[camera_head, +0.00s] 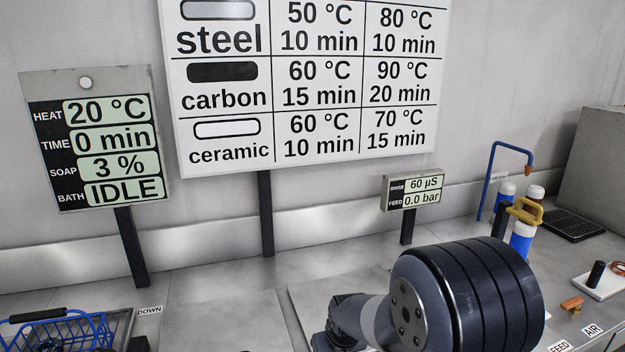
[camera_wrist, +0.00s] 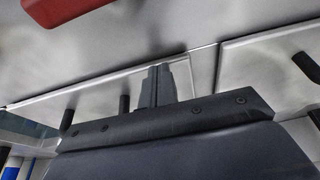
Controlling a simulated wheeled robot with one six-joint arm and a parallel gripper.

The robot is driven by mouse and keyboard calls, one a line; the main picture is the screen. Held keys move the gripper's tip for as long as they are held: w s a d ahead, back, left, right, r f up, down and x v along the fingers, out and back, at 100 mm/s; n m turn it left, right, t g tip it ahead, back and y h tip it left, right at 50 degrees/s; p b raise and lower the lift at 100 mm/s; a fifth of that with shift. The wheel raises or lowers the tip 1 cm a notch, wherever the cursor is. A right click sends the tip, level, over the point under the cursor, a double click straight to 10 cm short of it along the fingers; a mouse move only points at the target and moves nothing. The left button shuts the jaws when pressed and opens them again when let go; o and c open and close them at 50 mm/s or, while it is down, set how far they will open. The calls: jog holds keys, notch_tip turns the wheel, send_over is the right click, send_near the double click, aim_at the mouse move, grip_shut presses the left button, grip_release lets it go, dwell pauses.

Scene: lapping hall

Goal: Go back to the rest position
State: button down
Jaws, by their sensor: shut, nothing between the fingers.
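My gripper (camera_wrist: 159,72) shows in the wrist view with its two dark fingers together and nothing between them. It is over a pale metal surface with panel seams, apart from the objects around it. In the head view my arm fills the lower right middle, over the bench (camera_head: 210,290). I cannot make out my fingers in that view.
A blue wire basket (camera_head: 60,330) is at lower left. A display sign (camera_head: 95,135) reads IDLE; a small meter (camera_head: 411,190) stands right of centre. Bottles (camera_head: 522,240) and a blue pipe (camera_head: 487,180) are at right. A red object (camera_wrist: 70,14) shows at the wrist view's top left.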

jog(key=shift+s+f, duration=0.15)
jog(key=shift+f, duration=0.05)
notch_tip(320, 180, up, 6)
jog(key=p, duration=0.3)
jog(key=shift+f, duration=0.15)
jog(key=s+v, duration=0.1)
jog(key=v, duration=0.7)
jog(key=x, duration=0.8)
jog(key=shift+w+f, duration=0.15)
jog(key=shift+w, duration=0.25)
jog(key=f+b, duration=0.3)
jog(key=f, duration=0.3)
jog(key=shift+w+b, duration=0.2)
jog(key=shift+b, duration=0.15)
jog(key=r+p, duration=0.4)
jog(key=r, duration=0.1)
jog(key=shift+w+a+p, duration=0.15)
jog(key=shift+w+p, duration=0.2)
jog(key=shift+w, duration=0.05)
notch_tip(320, 180, up, 16)
jog(key=g+p, duration=0.1)
jog(key=p, duration=0.2)
jog(key=shift+r+g+h, duration=0.15)
jog(key=shift+g+h, duration=0.15)
